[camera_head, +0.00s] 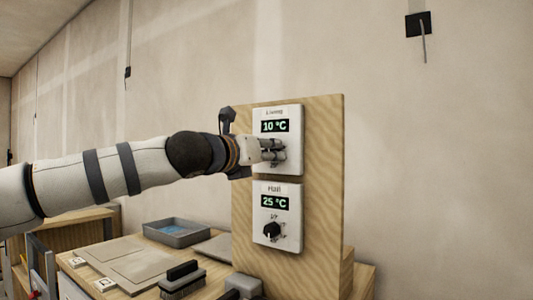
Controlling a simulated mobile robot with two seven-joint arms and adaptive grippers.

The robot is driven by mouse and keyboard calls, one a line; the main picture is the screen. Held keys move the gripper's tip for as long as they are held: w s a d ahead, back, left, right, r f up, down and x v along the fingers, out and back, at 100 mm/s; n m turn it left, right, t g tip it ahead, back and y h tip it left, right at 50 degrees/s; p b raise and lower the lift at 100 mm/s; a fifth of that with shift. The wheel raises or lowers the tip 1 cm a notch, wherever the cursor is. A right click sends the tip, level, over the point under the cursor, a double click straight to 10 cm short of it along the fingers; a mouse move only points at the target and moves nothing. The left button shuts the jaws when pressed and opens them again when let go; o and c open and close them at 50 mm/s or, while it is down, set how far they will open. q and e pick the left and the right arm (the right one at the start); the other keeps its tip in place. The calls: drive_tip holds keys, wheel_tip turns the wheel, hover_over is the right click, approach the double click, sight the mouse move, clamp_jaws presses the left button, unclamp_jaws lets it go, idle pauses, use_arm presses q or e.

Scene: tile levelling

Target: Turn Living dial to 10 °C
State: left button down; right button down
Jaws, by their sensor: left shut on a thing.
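The Living thermostat (290,116) is a white box at the top of an upright wooden board (321,190). Its display reads 10 °C. My left gripper (275,150) reaches in from the left and is shut on the Living dial, which is mostly hidden behind the fingers. Below it on the same board is the Hall thermostat (278,218). Its display reads 25 °C and its black dial (271,231) is free. My right gripper is not in view.
A worktable below holds a grey tray (178,234) with something blue inside, flat grey tiles (140,264) and a dark-handled block tool (183,277). The plain wall behind carries a black box (418,24) with a hanging cable. Space right of the board is clear.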

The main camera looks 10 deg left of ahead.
use_arm(q)
drive_tip(key=c, duration=1.3)
unclamp_jaws()
drive_tip(key=v, duration=1.2)
drive_tip(key=shift+r, duration=0.1)
